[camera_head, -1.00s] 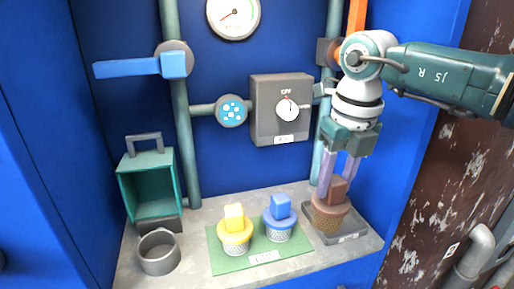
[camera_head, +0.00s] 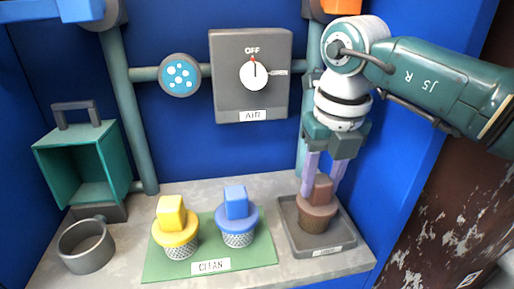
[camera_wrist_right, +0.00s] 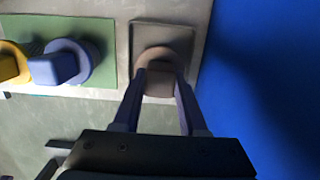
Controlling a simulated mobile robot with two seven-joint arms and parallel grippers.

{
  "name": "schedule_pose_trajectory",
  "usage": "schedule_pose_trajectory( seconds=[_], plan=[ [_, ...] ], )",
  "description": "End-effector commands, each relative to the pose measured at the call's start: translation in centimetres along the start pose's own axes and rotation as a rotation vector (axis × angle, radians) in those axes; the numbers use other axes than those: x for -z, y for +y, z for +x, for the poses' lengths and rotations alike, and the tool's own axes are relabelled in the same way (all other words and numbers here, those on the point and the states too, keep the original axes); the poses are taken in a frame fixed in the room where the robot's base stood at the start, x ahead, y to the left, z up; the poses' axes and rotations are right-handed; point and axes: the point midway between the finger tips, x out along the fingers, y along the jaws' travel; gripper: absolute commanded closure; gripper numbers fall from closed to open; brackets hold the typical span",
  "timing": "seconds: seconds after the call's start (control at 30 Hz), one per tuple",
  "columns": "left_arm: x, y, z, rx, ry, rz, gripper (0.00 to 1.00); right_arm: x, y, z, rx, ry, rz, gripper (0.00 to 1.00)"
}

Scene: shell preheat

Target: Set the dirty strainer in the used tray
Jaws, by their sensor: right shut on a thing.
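The brown dirty strainer (camera_head: 317,217) is at the used tray (camera_head: 291,240), a dark grey shallow tray at the right end of the counter. It looks upright and inside the tray's rim; I cannot tell whether its bottom touches the tray floor. My right gripper (camera_head: 321,184) points down with its two purple fingers shut on the strainer's block-shaped handle. The right wrist view also shows the strainer (camera_wrist_right: 159,58) between the fingertips, over the tray (camera_wrist_right: 180,36). The label on the tray is too small to read surely. My left gripper is not in view.
A green mat (camera_head: 262,255) labelled CLEAN holds a yellow strainer (camera_head: 175,238) and a blue strainer (camera_head: 237,222), left of the tray. A grey cup (camera_head: 88,250) and an open teal box (camera_head: 85,165) stand at the left. The AIR switch box (camera_head: 252,100) and pipes are behind.

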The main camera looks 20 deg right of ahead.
Motion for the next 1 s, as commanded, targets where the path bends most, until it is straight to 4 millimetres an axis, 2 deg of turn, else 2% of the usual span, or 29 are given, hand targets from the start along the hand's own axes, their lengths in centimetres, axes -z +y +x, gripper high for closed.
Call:
schedule_pose_trajectory(
  seconds=[0.4, 0.43, 0.7, 1.0],
  plan=[
    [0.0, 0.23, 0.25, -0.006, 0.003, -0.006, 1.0, 0.08, 0.21, 0.39, 0.001, -0.001, 0.001, 1.0],
    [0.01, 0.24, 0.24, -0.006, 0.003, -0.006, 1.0, 0.08, 0.21, 0.39, 0.001, -0.001, 0.001, 0.57],
    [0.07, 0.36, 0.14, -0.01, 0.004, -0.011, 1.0, 0.08, 0.22, 0.3, 0.001, 0.0, 0.0, 0.28],
    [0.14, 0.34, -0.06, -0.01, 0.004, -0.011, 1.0, 0.06, 0.24, 0.05, 0.0, 0.0, 0.0, 0.28]
  ],
)
